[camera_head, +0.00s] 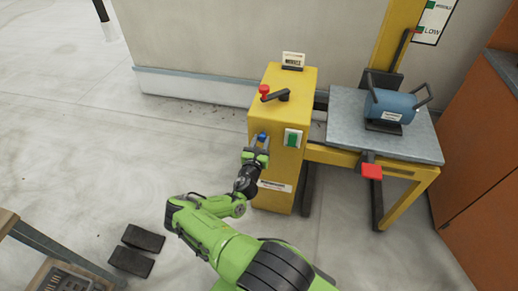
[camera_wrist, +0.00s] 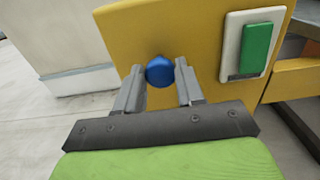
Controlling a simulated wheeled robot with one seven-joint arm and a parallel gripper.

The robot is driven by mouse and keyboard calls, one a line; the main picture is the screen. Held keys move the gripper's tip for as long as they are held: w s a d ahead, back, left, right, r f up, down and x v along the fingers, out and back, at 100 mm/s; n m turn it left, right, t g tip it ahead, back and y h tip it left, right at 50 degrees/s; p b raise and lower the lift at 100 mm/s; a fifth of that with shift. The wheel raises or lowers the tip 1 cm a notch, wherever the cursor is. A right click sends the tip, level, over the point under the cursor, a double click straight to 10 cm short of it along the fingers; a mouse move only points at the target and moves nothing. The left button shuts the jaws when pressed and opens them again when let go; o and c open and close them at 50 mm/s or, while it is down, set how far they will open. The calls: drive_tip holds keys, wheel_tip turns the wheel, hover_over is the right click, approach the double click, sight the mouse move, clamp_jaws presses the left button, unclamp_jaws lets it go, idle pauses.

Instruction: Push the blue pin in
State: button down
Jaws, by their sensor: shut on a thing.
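The blue pin (camera_head: 262,137) has a round blue head and sits on the front face of the yellow cabinet (camera_head: 273,183), left of a green switch. In the wrist view the blue pin (camera_wrist: 160,70) is between the two grey fingertips of my gripper (camera_wrist: 161,77). My gripper, also in the head view (camera_head: 258,147), is shut on the pin's head. The pin's shaft is hidden, so I cannot tell how far it stands out of the cabinet.
The green switch (camera_head: 292,138) is close right of the pin. A red-knobbed lever (camera_head: 275,94) and a small sign (camera_head: 293,60) are on the cabinet top. To the right, a grey table (camera_head: 345,130) holds a blue cylinder (camera_head: 391,107). Dark blocks (camera_head: 138,250) lie on the floor.

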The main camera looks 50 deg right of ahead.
drive_tip(key=c, duration=1.1)
unclamp_jaws()
drive_tip(key=shift+r, duration=0.1)
drive_tip(key=o, duration=0.4)
drive_tip(key=shift+w+d, duration=0.1)
drive_tip(key=shift+d, duration=0.1)
drive_tip(key=shift+a, duration=0.1)
drive_tip(key=p+v, duration=0.4)
drive_tip(key=v, duration=1.1)
drive_tip(key=shift+s+a, duration=0.25)
drive_tip(key=shift+a, duration=0.05)
